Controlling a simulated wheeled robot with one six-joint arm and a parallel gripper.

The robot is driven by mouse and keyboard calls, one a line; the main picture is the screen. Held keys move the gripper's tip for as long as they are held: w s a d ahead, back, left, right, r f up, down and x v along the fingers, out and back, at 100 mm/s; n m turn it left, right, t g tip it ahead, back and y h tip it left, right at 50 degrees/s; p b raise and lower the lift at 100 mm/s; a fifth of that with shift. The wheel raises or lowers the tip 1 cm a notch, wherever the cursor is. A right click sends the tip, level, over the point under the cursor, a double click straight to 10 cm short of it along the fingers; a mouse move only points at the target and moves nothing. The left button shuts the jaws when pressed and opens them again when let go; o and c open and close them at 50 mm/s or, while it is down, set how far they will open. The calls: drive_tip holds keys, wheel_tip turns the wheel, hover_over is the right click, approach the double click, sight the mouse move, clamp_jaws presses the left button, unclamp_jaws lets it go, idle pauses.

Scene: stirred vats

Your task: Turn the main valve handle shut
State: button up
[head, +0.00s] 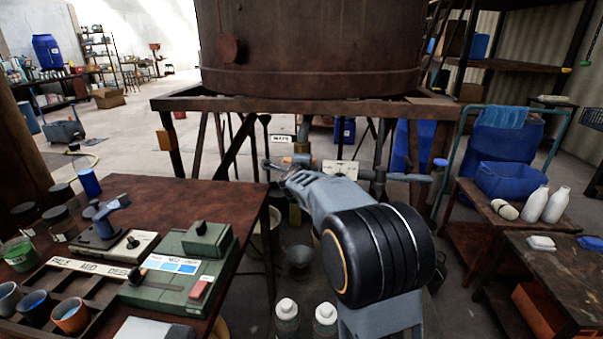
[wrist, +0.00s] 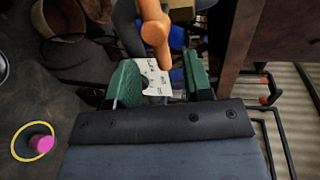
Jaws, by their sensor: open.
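My gripper (wrist: 158,82) is open, its two green finger pads apart with nothing held between them. An orange handle (wrist: 154,30), which looks like the main valve handle, stands just past the fingertips in the wrist view, near the top middle. A white plate with small dark marks (wrist: 152,80) shows through the gap between the pads. In the head view my gripper (head: 284,170) reaches to the pipework under the vat. A small white label (head: 280,138) hangs above it. My arm hides part of the valve there, and I cannot tell how far the handle is turned.
The rusty brown vat (head: 310,45) rests on a rusty frame (head: 330,106) above the pipework. A brown table (head: 150,195) with trays and cups stands on the left. Side tables on the right hold white bottles (head: 556,205) and a blue bin (head: 512,180). White-capped bottles (head: 287,308) stand below my arm.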

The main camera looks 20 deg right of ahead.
drive_tip(key=v, duration=0.8)
drive_tip(key=shift+s+a+p, duration=0.2)
drive_tip(key=shift+s+p, duration=0.1)
drive_tip(key=shift+p, duration=0.15)
drive_tip(key=s+a+f+n+g+y+p, duration=0.2)
drive_tip(key=s+a+f+n+y, duration=0.1)
drive_tip(key=a+n+y, duration=0.3)
drive_tip(key=s+a+f+n+g+y+p, duration=0.25)
drive_tip(key=a+n, duration=0.25)
drive_tip(key=n, duration=0.3)
drive_tip(key=s+r+n+g+p, duration=0.2)
drive_tip(key=s+n+g+p, duration=0.15)
drive_tip(key=s, duration=0.45)
drive_tip(key=s+r+n+g+p, duration=0.2)
drive_tip(key=s+n+p, duration=0.3)
drive_tip(key=s, duration=0.4)
drive_tip(key=s+d+r+n+p, duration=0.1)
drive_tip(key=s+r+p, duration=0.3)
drive_tip(key=r+p, duration=0.2)
drive_tip(key=shift+s+d+r+n+h, duration=0.15)
drive_tip(key=shift+d+r+n+h, duration=0.2)
drive_tip(key=shift+r, duration=0.35)
